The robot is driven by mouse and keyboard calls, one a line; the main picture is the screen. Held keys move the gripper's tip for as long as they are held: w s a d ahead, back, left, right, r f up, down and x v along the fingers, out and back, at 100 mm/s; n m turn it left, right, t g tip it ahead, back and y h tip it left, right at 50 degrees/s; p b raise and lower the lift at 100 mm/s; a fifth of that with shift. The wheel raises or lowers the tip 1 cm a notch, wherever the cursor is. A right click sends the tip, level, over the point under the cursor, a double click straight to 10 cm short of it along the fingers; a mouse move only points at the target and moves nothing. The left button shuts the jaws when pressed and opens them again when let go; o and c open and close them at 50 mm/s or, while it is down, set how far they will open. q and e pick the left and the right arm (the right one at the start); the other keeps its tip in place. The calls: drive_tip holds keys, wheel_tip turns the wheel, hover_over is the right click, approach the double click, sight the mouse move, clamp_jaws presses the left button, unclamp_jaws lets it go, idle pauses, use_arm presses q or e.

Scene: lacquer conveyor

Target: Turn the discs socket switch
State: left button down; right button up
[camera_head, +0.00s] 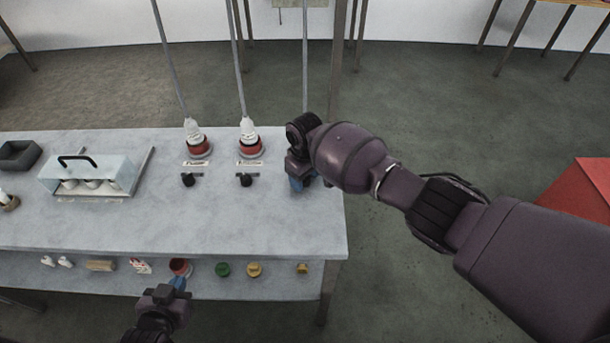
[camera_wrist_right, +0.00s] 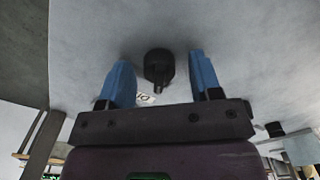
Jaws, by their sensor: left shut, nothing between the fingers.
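My right gripper (camera_head: 297,184) is over the right end of the table, its blue fingers pointing down. In the right wrist view this gripper (camera_wrist_right: 158,60) is open, its fingers on either side of a black switch knob (camera_wrist_right: 158,66), with a gap on each side. A small white mark (camera_wrist_right: 146,99) lies beside the knob. In the head view, that switch is hidden by my gripper. Two more black knobs (camera_head: 188,180) (camera_head: 246,180) stand in front of the red sockets. The socket labels are too small to read. My left gripper (camera_head: 179,284) is shut and empty by the lower shelf.
Plugs with grey cords fill the left red socket (camera_head: 200,149) and the middle red socket (camera_head: 250,147). A clear box with a black handle (camera_head: 92,175) and a dark tray (camera_head: 18,155) stand left.

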wheel_tip(320, 180, up, 11)
drive_tip(key=shift+p, duration=0.45)
idle(0.3)
drive_tip(key=shift+f, duration=0.1)
idle(0.3)
